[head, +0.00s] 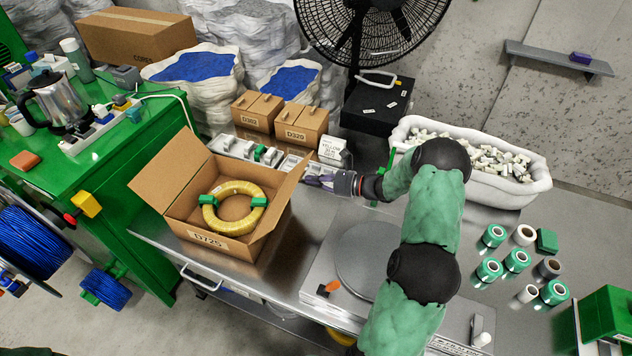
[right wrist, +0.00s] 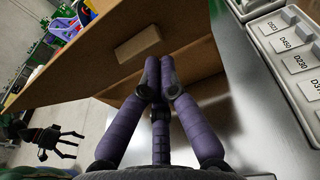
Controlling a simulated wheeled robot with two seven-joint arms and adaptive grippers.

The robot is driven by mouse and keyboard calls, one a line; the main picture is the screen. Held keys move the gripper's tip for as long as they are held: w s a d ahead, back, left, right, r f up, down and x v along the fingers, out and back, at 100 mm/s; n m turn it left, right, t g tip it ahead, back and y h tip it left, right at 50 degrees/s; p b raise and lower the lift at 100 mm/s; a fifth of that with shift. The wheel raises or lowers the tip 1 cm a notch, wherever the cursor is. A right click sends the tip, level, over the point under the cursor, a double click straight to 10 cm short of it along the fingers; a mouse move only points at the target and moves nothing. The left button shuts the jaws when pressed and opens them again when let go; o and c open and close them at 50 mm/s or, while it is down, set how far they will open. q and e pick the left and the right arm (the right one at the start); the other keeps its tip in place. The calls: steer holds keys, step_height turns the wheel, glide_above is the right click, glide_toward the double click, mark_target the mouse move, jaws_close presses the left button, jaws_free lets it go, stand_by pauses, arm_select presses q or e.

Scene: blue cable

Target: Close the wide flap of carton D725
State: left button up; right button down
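Carton D725 (head: 240,247) stands open on the metal bench with a yellow cable coil (head: 218,221) with green ties inside. One flap (head: 168,172) leans outward at the left; another (head: 282,192) stands up at the right. My right gripper (head: 325,182) is just right of the standing flap. In the right wrist view, its purple fingers (right wrist: 160,62) are together, with nothing seen between them, before a brown board (right wrist: 190,38) bearing a tan block (right wrist: 138,43). Contact is unclear. My left gripper (right wrist: 55,142) hangs away from the carton, its fingers spread and empty.
A round plate (head: 368,258) lies right of D725. A white bin (head: 525,185) of small parts and several tape rolls (head: 515,261) are farther right. A green workbench (head: 105,165) is left.

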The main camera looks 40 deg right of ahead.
arm_select(q)
steer(key=shift+r, duration=0.15)
arm_select(e)
steer(key=shift+r, duration=0.1)
arm_select(q)
steer(key=shift+r+p, duration=0.6)
steer(key=shift+p, duration=0.15)
arm_select(e)
steer(key=shift+w+a+r+g, duration=0.15)
steer(key=shift+w+r+g, duration=0.05)
steer(key=shift+r+g, duration=0.1)
arm_select(q)
steer(key=shift+r, duration=0.15)
